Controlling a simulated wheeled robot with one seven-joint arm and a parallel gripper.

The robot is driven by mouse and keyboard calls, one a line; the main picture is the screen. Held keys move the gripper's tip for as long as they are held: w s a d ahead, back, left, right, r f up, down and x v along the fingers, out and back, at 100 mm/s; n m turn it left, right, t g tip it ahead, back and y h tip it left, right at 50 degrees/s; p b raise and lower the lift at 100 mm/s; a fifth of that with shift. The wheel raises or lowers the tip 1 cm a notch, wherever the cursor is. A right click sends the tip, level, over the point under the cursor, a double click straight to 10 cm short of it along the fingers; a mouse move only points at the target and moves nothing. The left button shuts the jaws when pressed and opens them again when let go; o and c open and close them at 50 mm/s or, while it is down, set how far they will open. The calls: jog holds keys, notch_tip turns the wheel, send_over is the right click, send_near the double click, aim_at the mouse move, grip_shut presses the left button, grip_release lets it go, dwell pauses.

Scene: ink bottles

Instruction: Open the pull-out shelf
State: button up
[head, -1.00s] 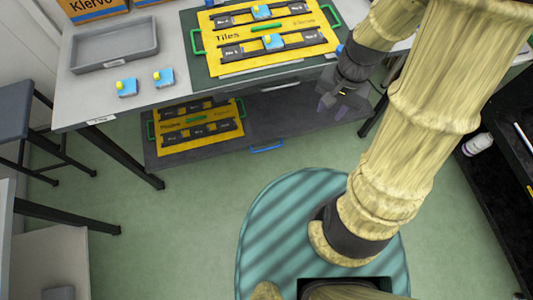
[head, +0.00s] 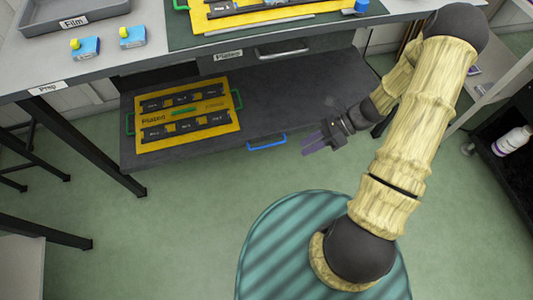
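The pull-out shelf (head: 300,100) is the dark board low under the table, seen in the head view. A blue handle (head: 267,142) sits on its front edge. A yellow tray (head: 157,142) with green handles and dark strips lies on the shelf's left half. My gripper (head: 312,143) is right of the blue handle, near the shelf's front edge, with its purple fingers pointing left toward the handle. The fingers look apart, with nothing between them, and do not touch the handle. The shelf's rear is hidden under the table.
The table (head: 145,75) above carries a grey tray (head: 85,14), two small blue boxes and another yellow tray (head: 215,22). A silver handle (head: 283,50) is under its front edge. A dark leg (head: 95,155) stands left. Open green floor lies before the shelf.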

aim_at(267, 145)
jog(key=w+d+f+m+t+y+b, duration=0.1)
jog(key=w+f+m+t+y+b, duration=0.2)
jog(key=f, duration=1.3)
jog(key=w+d+f+m+t+y+b, duration=0.1)
jog(key=w+f+m+t+y+b, duration=0.2)
jog(key=f+m+t+b, duration=0.7)
notch_tip(267, 145, down, 6)
jog(key=w+m+b, duration=0.1)
jog(key=m+b, duration=0.5)
jog(key=b, duration=0.1)
jog(key=shift+w, duration=0.15)
jog(key=shift+d, duration=0.1)
jog(key=b+x, duration=0.7)
jog(key=x, duration=1)
jog(key=shift+b, duration=0.3)
jog(key=shift+a+r, duration=0.15)
jog(key=shift+a, duration=0.1)
grip_shut()
